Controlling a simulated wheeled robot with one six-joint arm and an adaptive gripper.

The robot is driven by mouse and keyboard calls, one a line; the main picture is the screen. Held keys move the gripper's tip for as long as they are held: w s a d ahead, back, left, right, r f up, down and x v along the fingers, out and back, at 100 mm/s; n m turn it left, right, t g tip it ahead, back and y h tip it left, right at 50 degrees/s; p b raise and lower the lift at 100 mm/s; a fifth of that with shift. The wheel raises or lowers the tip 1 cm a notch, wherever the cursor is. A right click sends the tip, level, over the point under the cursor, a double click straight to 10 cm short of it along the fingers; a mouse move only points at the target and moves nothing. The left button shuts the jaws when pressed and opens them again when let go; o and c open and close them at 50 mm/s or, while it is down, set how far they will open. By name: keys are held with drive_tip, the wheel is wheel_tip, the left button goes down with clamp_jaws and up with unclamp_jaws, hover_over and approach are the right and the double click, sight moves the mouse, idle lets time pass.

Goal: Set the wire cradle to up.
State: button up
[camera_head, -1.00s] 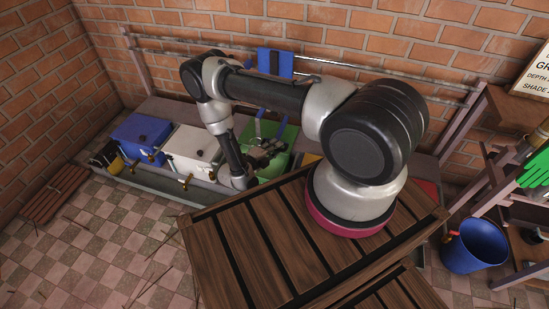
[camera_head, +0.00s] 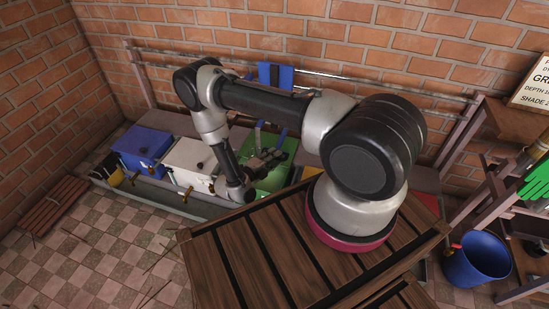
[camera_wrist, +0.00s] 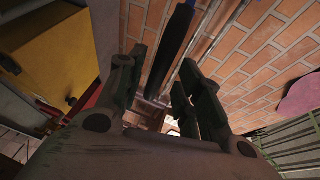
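I cannot pick out the wire cradle with certainty in either view. My gripper (camera_head: 270,157) is over the green box (camera_head: 276,178) in the head view, partly in front of it. In the wrist view my gripper (camera_wrist: 160,95) has its two dark fingers spread apart, with nothing visibly clamped between them. A long dark bar (camera_wrist: 172,45) with a blue edge lies beyond the fingers, across the gap between them. A blue upright piece (camera_head: 275,75) stands behind my arm near the wall rail. My arm hides part of the area around the green box.
A blue box (camera_head: 142,141) and a white box (camera_head: 192,163) stand left of the green one on a grey bench. A metal rail (camera_head: 350,80) runs along the brick wall. A slatted wooden table (camera_head: 245,265) is in front. A blue bucket (camera_head: 478,258) stands at right.

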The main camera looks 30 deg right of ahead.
drive_tip(key=v, duration=1.1)
